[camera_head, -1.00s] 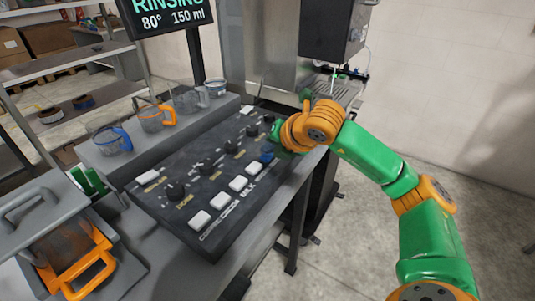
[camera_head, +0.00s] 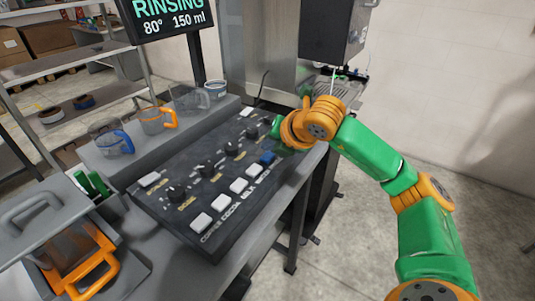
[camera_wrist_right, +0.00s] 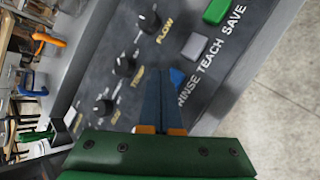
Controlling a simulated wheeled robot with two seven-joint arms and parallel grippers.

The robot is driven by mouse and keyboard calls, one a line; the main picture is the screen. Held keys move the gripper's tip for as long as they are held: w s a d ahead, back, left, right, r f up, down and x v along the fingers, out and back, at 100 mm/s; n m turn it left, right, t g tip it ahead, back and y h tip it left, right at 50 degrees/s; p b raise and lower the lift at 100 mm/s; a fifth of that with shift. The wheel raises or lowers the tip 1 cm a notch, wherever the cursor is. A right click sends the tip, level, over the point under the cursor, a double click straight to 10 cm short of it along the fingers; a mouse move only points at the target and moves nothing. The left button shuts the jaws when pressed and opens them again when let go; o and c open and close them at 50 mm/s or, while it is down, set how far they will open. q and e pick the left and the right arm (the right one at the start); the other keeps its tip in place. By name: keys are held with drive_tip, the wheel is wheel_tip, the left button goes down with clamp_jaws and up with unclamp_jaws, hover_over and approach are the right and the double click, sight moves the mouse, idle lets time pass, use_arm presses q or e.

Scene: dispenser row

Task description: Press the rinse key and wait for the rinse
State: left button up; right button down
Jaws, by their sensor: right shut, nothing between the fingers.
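The display (camera_head: 167,12) reads RINSING, 80°, 150 ml. My left gripper is out of view.
White keys (camera_head: 221,202) and black knobs (camera_head: 207,169) cover the panel close by. A grey key (camera_wrist_right: 196,46) and a green key (camera_wrist_right: 220,11) lie beyond the rinse key. Cups, including an orange-handled one (camera_head: 152,119), line a ledge behind. Open floor lies right.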

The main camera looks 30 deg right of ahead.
sight(269, 158)
drive_tip(key=shift+r, duration=0.1)
wheel_tip(269, 158, up, 5)
drive_tip(key=p, duration=0.4)
idle(0.3)
